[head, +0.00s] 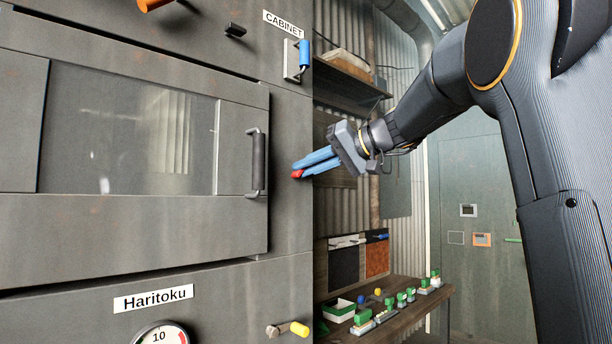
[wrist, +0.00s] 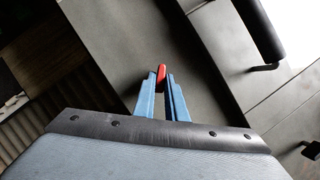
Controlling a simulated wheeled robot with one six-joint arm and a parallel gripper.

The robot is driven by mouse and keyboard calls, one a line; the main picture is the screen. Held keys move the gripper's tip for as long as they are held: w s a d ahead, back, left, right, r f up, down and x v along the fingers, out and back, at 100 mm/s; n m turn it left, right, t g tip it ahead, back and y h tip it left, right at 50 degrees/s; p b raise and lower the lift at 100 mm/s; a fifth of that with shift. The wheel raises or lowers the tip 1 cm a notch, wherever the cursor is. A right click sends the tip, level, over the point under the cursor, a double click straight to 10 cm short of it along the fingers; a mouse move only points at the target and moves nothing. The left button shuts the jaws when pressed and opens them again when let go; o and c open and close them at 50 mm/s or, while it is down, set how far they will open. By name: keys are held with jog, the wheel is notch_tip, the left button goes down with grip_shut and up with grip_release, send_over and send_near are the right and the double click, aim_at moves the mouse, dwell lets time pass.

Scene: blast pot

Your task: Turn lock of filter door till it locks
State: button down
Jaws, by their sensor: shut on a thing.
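The red lock (head: 297,174) sits on the dark grey panel just right of the windowed door. My gripper (head: 301,169) has two blue fingers and reaches it from the right. In the wrist view the red lock (wrist: 161,73) shows between the tips of my gripper (wrist: 161,80), which is shut on it. The fingers hide part of the lock and its base. The windowed door (head: 150,228) looks closed, flush with the panel. Its black upright handle (head: 257,162) is left of the lock; the handle also shows in the wrist view (wrist: 256,35).
A blue-handled latch (head: 304,54) is above, by the CABINET label (head: 283,24). A yellow-tipped knob (head: 299,328) and a gauge (head: 163,335) are below. A workbench (head: 412,322) with several green-and-white items stands at the lower right.

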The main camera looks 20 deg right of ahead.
jog(key=m+y+b, duration=0.1)
jog(key=m+b, duration=0.1)
jog(key=m, duration=0.1)
jog(key=shift+d+f+m+y, duration=0.1)
jog(key=shift+f+m+y, duration=0.05)
jog(key=shift+m+y, duration=0.2)
jog(key=shift+m+t+y+b, duration=0.3)
jog(key=shift+m+y+b, duration=0.7)
jog(key=shift+m, duration=1.15)
jog(key=c, duration=1.8)
grip_release()
jog(key=b+v, duration=0.1)
jog(key=v, duration=0.6)
jog(key=shift+s+d+b, duration=0.2)
jog(key=shift+d+b, duration=0.15)
jog(key=shift+f, duration=0.1)
